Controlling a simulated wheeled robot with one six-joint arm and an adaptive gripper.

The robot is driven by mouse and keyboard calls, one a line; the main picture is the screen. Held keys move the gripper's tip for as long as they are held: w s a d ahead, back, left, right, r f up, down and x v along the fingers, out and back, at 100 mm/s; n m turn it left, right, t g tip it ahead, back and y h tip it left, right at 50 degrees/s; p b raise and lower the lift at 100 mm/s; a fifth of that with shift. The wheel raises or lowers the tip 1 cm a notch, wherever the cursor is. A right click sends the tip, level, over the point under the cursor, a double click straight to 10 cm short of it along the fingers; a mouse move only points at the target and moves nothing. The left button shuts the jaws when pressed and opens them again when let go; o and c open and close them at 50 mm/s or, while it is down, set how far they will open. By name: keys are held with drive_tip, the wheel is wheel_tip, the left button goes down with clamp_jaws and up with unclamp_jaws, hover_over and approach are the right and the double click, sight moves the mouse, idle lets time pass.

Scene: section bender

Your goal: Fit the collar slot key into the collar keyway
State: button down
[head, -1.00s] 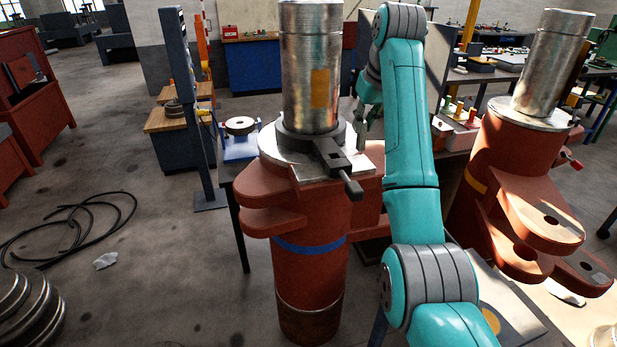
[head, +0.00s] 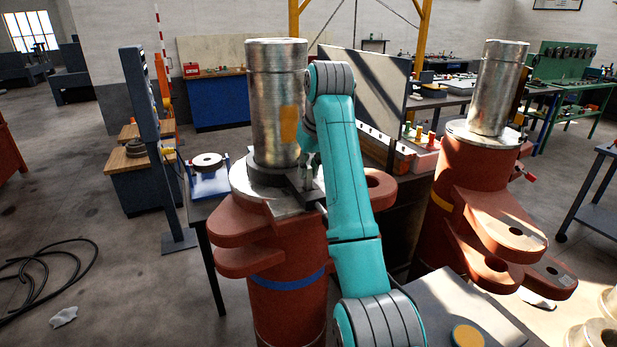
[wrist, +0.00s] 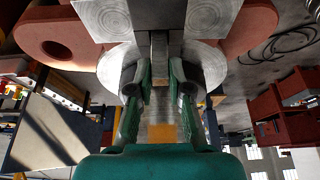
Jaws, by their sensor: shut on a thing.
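The dark collar (head: 268,174) sits around the foot of the left steel cylinder (head: 276,110), on a red machine column. Its forked lug (head: 300,186) points toward the front right. My gripper (head: 312,172) is at this lug, partly hidden by my teal arm. In the wrist view my gripper's green fingers (wrist: 160,82) are shut on a narrow grey bar, which appears to be the collar slot key (wrist: 158,50). The cylinder with its orange patch shows behind it. The keyway itself is hard to make out, and I cannot tell whether the key is inside it.
A second red column with a steel cylinder (head: 497,90) stands to the right. A grey upright post (head: 152,140) stands to the left. A red rack with coloured pegs (head: 422,145) lies behind my arm. Black cable (head: 45,275) lies on the open floor at left.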

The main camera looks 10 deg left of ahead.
sight(310, 175)
drive_tip(key=shift+f, duration=1.35)
drive_tip(key=shift+f, duration=0.1)
drive_tip(key=c, duration=1.1)
unclamp_jaws()
